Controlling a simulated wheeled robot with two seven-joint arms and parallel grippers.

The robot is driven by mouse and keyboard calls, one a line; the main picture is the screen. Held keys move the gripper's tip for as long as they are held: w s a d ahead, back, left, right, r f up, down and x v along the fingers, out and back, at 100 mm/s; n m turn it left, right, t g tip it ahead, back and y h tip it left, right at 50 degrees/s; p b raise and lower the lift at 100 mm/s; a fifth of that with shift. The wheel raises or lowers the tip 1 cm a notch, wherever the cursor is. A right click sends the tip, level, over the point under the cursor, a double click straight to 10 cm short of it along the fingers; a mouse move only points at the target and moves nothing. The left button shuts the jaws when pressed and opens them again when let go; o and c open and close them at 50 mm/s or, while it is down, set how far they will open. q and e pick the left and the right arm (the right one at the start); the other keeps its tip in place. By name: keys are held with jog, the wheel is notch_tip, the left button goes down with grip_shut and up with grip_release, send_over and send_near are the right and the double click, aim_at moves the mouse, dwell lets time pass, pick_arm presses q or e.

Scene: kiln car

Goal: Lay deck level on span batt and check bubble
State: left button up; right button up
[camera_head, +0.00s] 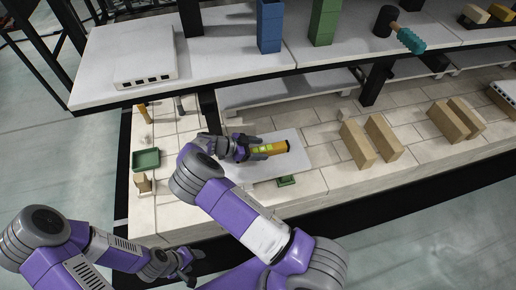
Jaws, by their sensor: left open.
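The deck level (282,147), an orange-yellow bar with a bright green window, is over a pale flat slab (290,168), which looks like the span batt. I cannot tell whether the level touches the slab. My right gripper (257,151) is shut on the level's left end, and its fingers hide that end. My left gripper (194,267) is open and empty, low in the picture in front of the tiled deck. The bubble is too small to read.
A green tray (146,159) lies left on the tiled deck, and a small green piece (286,181) at the slab's front edge. Tan blocks (358,144) stand right. An upper shelf (215,57) overhangs the back, carrying a blue post (270,25) and a green post (324,22).

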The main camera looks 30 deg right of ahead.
jog(key=shift+a, duration=0.15)
dwell(0.4)
jog(key=shift+b+v, duration=0.5)
jog(key=shift+v, duration=3.35)
jog(key=p+v, duration=0.1)
jog(key=v, duration=0.6)
jog(key=shift+a+r, duration=0.2)
jog(key=shift+a, duration=0.05)
jog(key=shift+w, duration=0.1)
